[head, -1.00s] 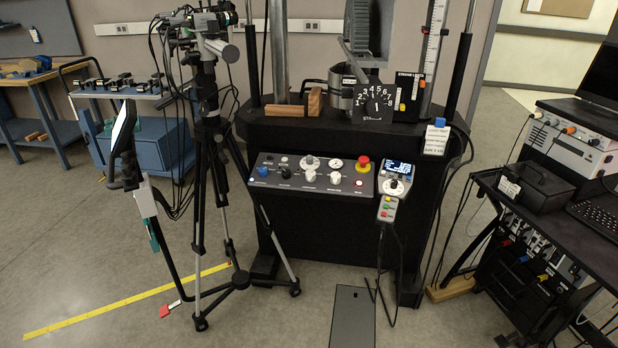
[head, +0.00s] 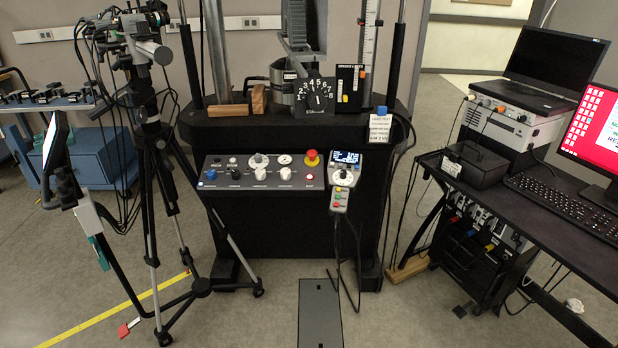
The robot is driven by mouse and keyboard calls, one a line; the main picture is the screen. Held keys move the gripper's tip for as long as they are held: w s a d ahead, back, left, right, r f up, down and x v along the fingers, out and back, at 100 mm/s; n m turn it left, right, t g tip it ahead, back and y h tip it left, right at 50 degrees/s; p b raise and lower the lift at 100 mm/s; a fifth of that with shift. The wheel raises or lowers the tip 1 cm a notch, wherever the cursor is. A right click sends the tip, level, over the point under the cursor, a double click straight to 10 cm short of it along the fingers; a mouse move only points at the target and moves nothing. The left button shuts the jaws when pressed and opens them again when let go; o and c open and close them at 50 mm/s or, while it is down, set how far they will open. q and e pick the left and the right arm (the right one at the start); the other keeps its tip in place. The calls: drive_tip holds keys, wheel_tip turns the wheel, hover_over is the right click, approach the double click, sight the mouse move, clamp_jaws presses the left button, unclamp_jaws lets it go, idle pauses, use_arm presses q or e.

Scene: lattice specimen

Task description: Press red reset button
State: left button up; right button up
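A sloped control panel (head: 262,183) with knobs sits on the front of a black test machine (head: 290,240). At its right end is a small red-ringed button (head: 310,177) with a pale centre; its label is too small to read. Above it stands a large red mushroom button (head: 311,157) on a yellow base. A handset (head: 343,175) with a screen, a dark knob and small coloured buttons hangs just right of the panel. Nothing covers these buttons. Neither of my grippers shows in the head view.
A camera tripod (head: 150,130) with spread legs and cables stands left of the panel. A desk (head: 530,195) with a laptop (head: 550,65), keyboard and red-lit monitor is at right. A dark floor plate (head: 320,312) lies before the machine, and cables hang below the handset.

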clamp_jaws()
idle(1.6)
